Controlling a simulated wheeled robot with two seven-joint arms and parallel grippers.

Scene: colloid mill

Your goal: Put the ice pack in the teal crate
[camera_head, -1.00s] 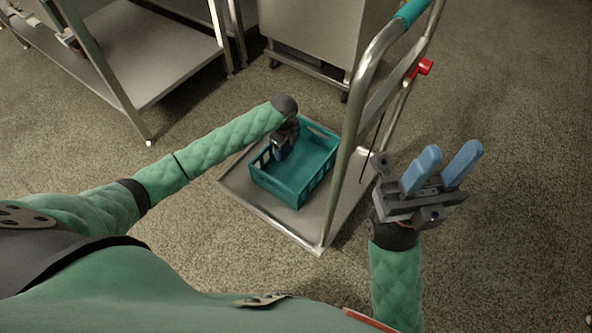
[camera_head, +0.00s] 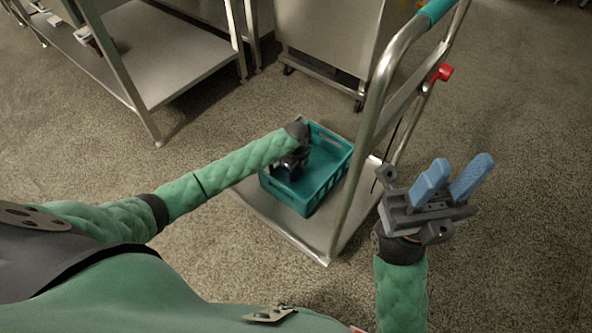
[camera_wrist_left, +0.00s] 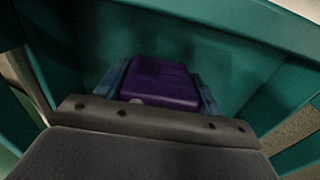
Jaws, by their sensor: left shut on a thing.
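The teal crate (camera_head: 318,190) stands on the metal platform of a cart. My left gripper (camera_head: 293,170) reaches down into the crate at its left side, and my wrist hides most of its fingers in the head view. In the left wrist view, the left gripper (camera_wrist_left: 160,88) is shut on a purple block-like thing, the ice pack (camera_wrist_left: 158,80), between its blue fingers. Teal crate walls (camera_wrist_left: 235,65) surround it there. Whether the ice pack touches the crate floor cannot be told. My right gripper (camera_head: 450,182) is open and empty, to the right of the cart handle.
The cart platform (camera_head: 275,225) has a tall metal handle (camera_head: 372,110) close to the crate's right side. A red knob (camera_head: 442,73) sticks out from the handle. A steel shelf table (camera_head: 165,55) stands at back left. Open floor lies at right.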

